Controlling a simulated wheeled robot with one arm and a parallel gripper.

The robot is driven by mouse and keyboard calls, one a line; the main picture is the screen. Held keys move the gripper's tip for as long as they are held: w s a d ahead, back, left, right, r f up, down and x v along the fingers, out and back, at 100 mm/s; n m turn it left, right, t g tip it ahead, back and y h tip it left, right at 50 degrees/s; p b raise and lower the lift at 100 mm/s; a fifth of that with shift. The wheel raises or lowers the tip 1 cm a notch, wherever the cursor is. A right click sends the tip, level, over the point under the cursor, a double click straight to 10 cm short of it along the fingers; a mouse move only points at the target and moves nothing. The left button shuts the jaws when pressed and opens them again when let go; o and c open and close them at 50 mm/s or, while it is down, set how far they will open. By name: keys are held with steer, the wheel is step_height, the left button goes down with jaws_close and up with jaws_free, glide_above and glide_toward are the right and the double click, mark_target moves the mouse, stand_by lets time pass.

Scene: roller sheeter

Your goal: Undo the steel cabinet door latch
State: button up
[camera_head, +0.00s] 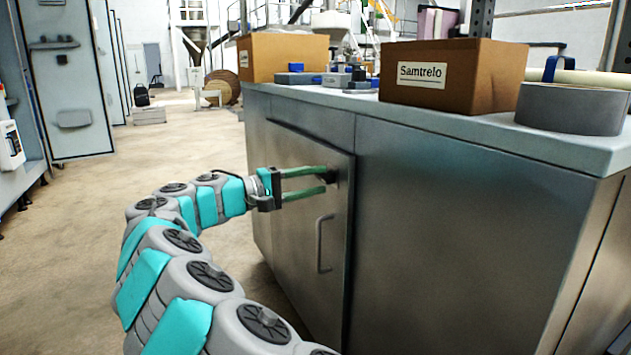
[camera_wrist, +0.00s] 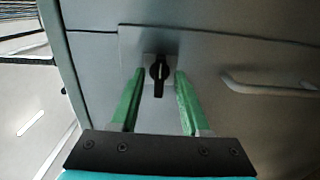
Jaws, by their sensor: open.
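The steel cabinet door (camera_head: 309,218) is shut, with a vertical bar handle (camera_head: 323,243) on it. The latch is a small dark turn knob (camera_wrist: 159,74) on a pale square plate near the door's edge. In the wrist view its long part points toward the gripper's base. My gripper (camera_head: 328,179) has green fingers and reaches the door above the handle. In the wrist view the open fingers (camera_wrist: 157,75) stand on both sides of the knob, with small gaps visible. Whether either finger touches it I cannot tell. In the head view the knob is mostly hidden by the fingertips.
The countertop (camera_head: 350,107) above the door bears a labelled brown box (camera_head: 455,75), another brown box (camera_head: 282,57) and a grey round container (camera_head: 571,108). The bar handle also shows in the wrist view (camera_wrist: 268,89). Open floor (camera_head: 190,140) lies left of the cabinet.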

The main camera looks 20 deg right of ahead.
steer(key=a, duration=0.7)
steer(key=shift+s+p, duration=0.15)
steer(key=shift+p, duration=0.2)
steer(key=shift+a, duration=0.1)
